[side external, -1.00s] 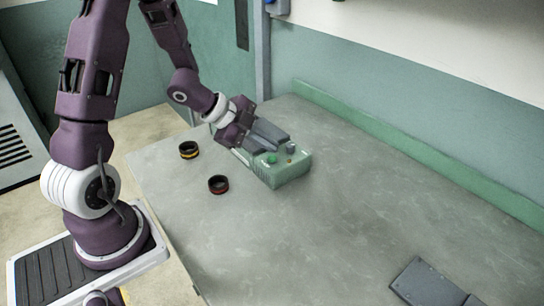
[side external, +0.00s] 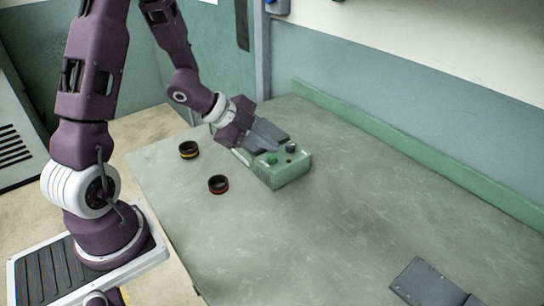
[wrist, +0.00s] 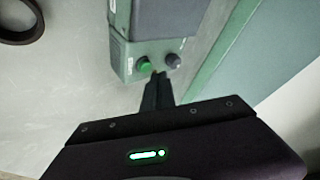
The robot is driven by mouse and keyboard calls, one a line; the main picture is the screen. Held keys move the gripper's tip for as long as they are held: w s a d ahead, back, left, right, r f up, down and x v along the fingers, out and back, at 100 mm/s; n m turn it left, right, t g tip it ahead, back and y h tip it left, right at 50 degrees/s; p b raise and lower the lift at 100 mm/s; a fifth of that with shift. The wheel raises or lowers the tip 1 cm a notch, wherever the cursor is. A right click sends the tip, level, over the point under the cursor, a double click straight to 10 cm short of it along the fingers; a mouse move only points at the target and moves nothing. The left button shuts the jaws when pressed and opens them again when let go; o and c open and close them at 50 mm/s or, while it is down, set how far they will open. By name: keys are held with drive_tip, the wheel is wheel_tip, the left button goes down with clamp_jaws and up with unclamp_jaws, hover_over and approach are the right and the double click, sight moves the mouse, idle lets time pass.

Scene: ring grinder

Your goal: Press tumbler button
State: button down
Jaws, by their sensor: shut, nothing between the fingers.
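The tumbler is a pale green box (side external: 282,178) with a dark grey upper part, on the table. Its front panel has a round green button (side external: 271,159), a dark grey knob (side external: 291,147) and a small reddish spot (side external: 290,160). In the wrist view the green button (wrist: 145,66) and the knob (wrist: 173,60) sit side by side. My gripper (wrist: 158,77) is shut and empty, its fingertips close to the panel, just beside the button and below the gap to the knob. I cannot tell whether they touch it. In the side view my gripper (side external: 268,142) is over the tumbler.
A grey flat piece (side external: 428,282) lies at the lower right. A green ledge (side external: 400,147) runs along the wall. The middle of the table is clear.

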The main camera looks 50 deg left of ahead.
sight(268, 157)
drive_tip(key=shift+f, duration=0.4)
drive_tip(key=shift+f, duration=0.5)
idle(0.7)
drive_tip(key=shift+r, duration=0.9)
drive_tip(key=shift+r, duration=2.55)
